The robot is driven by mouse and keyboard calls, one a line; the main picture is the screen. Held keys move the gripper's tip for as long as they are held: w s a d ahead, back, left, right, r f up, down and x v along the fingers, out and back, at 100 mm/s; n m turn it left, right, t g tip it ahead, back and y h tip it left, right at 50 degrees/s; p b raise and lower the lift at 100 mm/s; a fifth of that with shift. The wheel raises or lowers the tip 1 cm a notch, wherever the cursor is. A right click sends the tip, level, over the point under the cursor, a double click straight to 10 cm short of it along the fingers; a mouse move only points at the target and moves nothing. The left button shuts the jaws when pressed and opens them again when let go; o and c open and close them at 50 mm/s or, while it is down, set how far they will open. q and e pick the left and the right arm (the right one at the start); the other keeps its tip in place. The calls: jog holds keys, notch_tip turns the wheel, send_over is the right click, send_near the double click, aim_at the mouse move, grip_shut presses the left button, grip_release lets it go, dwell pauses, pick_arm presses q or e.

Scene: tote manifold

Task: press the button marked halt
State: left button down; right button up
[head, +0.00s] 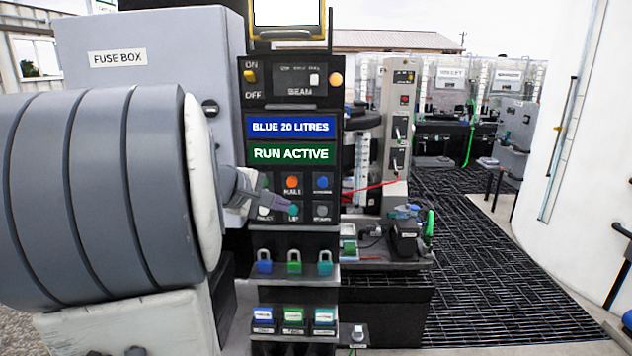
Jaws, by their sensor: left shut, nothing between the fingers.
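A dark control panel (312,225) holds two rows of round buttons. The orange-red button (292,182) is at the upper left, over a small blurred label that may read HALT. A blue button (322,182) is to its right. Below are a teal button (294,210) and a grey button (321,211), and my fingers partly cover the lower left one. My left gripper (287,205) is shut and empty, its tip just in front of the lower row beside the teal button, below the orange-red one. I cannot tell whether it touches. My right gripper is not in view.
Above the buttons are a green RUN ACTIVE sign (294,154), a blue sign (291,126) and a BEAM switch panel (292,79). Padlocks (294,262) hang below. A grey fuse box (140,50) stands left. A cluttered bench (385,255) is right, with open grating floor (500,290) beyond.

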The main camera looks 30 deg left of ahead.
aim_at(294, 187)
pick_arm(q)
jog(key=shift+w+a+p, duration=0.5)
jog(key=shift+w+a, duration=0.25)
jog(key=shift+w, duration=0.5)
jog(key=shift+w+a+p, duration=0.5)
jog(key=shift+w+a, duration=0.3)
jog(key=shift+w, duration=0.5)
jog(key=shift+w+a+p, duration=0.5)
jog(key=shift+w+a, duration=0.25)
jog(key=shift+w, duration=0.5)
jog(key=shift+w, duration=0.1)
jog(key=shift+w+a, duration=0.25)
jog(key=shift+w+a, duration=0.3)
jog(key=shift+w, duration=0.2)
jog(key=shift+s+d+b, duration=0.55)
jog(key=shift+s+b, duration=0.1)
jog(key=shift+s, duration=0.25)
